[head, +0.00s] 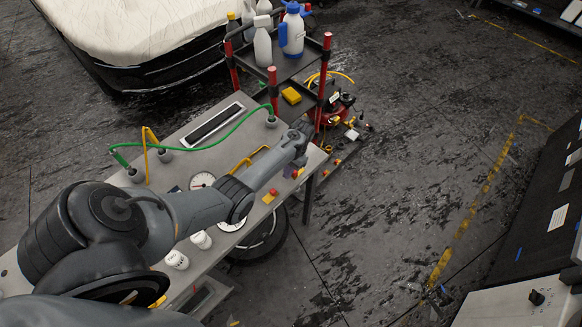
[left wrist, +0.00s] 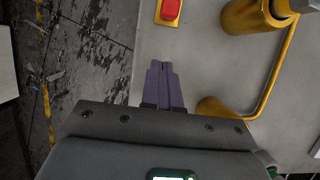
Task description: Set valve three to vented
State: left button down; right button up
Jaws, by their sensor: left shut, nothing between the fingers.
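No valve numbers can be read, so I cannot tell which fitting is valve three. My left gripper (head: 297,174) is over the right end of the grey bench (head: 218,155). In the left wrist view, its purple fingers (left wrist: 163,66) are shut with nothing between them. A yellow cylindrical fitting (left wrist: 244,16) and a yellow bent bar (left wrist: 277,75) are right of the fingers, apart from them. A second yellow fitting (left wrist: 214,107) is partly hidden by the gripper body. A red button on a yellow base (left wrist: 170,10) lies beyond the fingertips. My right gripper is not in view.
A green hose (head: 213,143) arches over the bench, near a round gauge (head: 202,180) and a slotted black panel (head: 214,123). White cups (head: 177,259) stand at the front. A red-posted cart with bottles (head: 327,62) is behind.

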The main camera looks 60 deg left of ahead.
aim_at(273, 192)
pick_arm(q)
jog(key=shift+b+x, duration=0.45)
jog(key=shift+x, duration=0.75)
jog(key=s+p, duration=0.1)
jog(key=p, duration=0.1)
jog(key=s+r+p, duration=0.1)
jog(key=shift+s+d, duration=0.35)
jog(key=shift+s+d+f+p, duration=0.1)
jog(key=shift+s+f+p, duration=0.1)
jog(key=shift+s+p, duration=0.25)
jog(key=shift+s, duration=0.1)
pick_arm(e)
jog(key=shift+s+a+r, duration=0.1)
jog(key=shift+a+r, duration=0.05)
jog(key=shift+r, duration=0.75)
